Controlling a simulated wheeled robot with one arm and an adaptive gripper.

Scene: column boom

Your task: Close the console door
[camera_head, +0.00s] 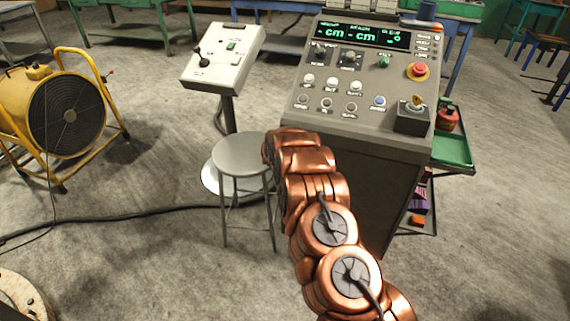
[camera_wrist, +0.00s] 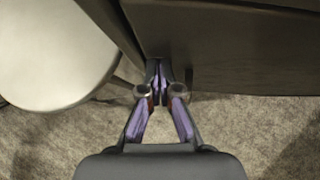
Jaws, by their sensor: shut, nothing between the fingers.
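The grey console (camera_head: 350,125) stands right of centre in the head view, with a sloping panel of buttons and a lit green display. Its dark front (camera_head: 398,185) is partly hidden behind my copper arm. A dark flat panel, seemingly the console door (camera_wrist: 235,55), fills the upper right of the wrist view; I cannot tell how far open it is. My gripper (camera_wrist: 158,82) is shut and empty, with its fingertips at the panel's lower left edge. I cannot tell whether they touch it. In the head view my gripper is hidden behind the arm.
A round grey stool (camera_head: 242,155) stands close left of my arm and shows in the wrist view (camera_wrist: 55,50). A white control pedestal (camera_head: 225,60) and a yellow fan (camera_head: 65,110) stand further left. A green tray (camera_head: 453,150) is right of the console. A cable crosses the floor.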

